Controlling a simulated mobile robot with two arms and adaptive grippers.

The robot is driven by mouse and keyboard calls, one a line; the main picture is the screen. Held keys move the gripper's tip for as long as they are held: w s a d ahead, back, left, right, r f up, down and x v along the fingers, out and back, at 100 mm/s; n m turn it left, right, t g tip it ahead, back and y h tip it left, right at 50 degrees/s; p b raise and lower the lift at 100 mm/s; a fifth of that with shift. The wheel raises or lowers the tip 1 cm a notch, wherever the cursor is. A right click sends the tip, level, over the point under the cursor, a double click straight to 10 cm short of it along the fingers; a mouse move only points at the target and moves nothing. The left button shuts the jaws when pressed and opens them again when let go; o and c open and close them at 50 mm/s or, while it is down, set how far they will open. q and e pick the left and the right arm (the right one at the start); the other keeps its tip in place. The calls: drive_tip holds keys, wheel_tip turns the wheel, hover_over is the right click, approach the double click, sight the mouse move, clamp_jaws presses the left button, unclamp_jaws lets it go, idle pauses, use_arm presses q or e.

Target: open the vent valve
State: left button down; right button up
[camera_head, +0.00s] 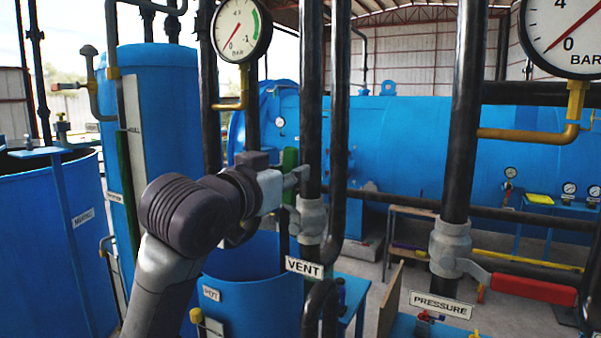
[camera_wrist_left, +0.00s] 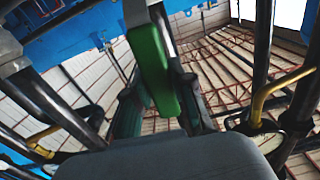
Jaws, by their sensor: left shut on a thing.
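The vent valve (camera_head: 310,217) is a grey body on a dark vertical pipe, above a white VENT label (camera_head: 304,268). Its green handle (camera_head: 290,160) stands about upright beside the pipe, partly hidden by my gripper. My left gripper (camera_head: 292,180) comes in from the left and is shut on the green handle. In the left wrist view the green handle (camera_wrist_left: 152,70) runs between the two fingers (camera_wrist_left: 160,105). My right gripper is not in view.
The pressure valve (camera_head: 450,245) with a red lever (camera_head: 533,288) pointing right is on another dark pipe. Two gauges, a left one (camera_head: 241,28) and a right one (camera_head: 565,36), hang above. Dark vertical pipes stand close to my gripper. A blue tank (camera_head: 400,140) lies behind.

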use_arm(q)
drive_tip(key=shift+w+a+n, duration=0.2)
drive_tip(key=shift+a+n, duration=0.1)
drive_tip(key=shift+n, duration=0.1)
drive_tip(key=c, duration=1)
unclamp_jaws()
drive_tip(key=shift+a, duration=0.1)
drive_tip(key=shift+o, duration=0.2)
drive_tip(key=shift+s+a, duration=0.1)
drive_tip(key=shift+s, duration=0.1)
drive_tip(key=v, duration=1.1)
drive_tip(key=shift+s+a, duration=0.15)
drive_tip(key=shift+a, duration=0.05)
